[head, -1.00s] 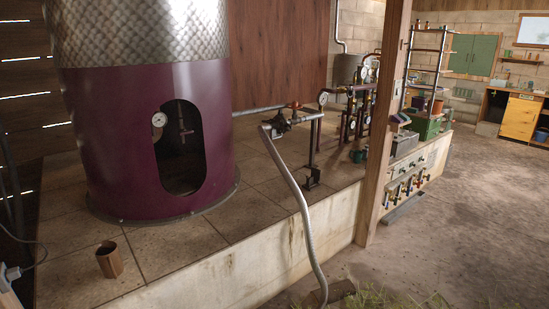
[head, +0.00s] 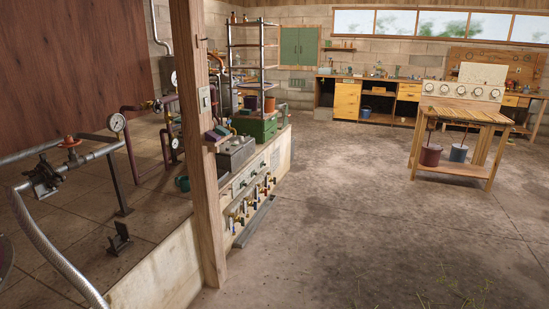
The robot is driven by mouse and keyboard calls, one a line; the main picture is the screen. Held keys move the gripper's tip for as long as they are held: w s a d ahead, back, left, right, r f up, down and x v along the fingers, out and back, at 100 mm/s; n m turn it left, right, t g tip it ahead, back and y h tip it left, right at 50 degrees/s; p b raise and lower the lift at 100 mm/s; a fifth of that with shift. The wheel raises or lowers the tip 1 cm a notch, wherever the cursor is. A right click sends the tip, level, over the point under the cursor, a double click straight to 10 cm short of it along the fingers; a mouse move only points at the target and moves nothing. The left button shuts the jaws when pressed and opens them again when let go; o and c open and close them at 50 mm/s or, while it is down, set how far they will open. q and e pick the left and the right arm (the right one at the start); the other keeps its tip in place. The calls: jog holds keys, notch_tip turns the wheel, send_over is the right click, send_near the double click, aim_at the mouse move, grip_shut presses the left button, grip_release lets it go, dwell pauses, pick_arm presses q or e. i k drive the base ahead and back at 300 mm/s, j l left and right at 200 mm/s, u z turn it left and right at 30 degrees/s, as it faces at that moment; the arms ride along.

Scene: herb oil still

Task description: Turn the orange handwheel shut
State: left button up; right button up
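A small orange-red handwheel (head: 70,141) sits on top of a valve on the grey horizontal pipe (head: 97,152), at the left of the head view. It lies flat above the pipe, and nothing touches it. How far its valve is turned cannot be told. A round white-faced gauge (head: 117,122) stands just right of it. Neither of my grippers is in view.
A corrugated hose (head: 52,246) hangs from a dark fitting (head: 43,178) below left of the handwheel. A wooden post (head: 198,150) rises at the stone platform's edge. Open floor (head: 340,215) lies to the right, with a wooden table (head: 458,118) beyond.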

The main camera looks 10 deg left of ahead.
aim_at(69, 142)
jog(key=i+z, duration=0.1)
jog(key=i, duration=1.5)
jog(key=i+u, duration=0.35)
jog(key=i+l+u, duration=0.1)
jog(key=u, duration=0.25)
jog(key=i+l+u, duration=0.2)
jog(key=i+u, duration=0.15)
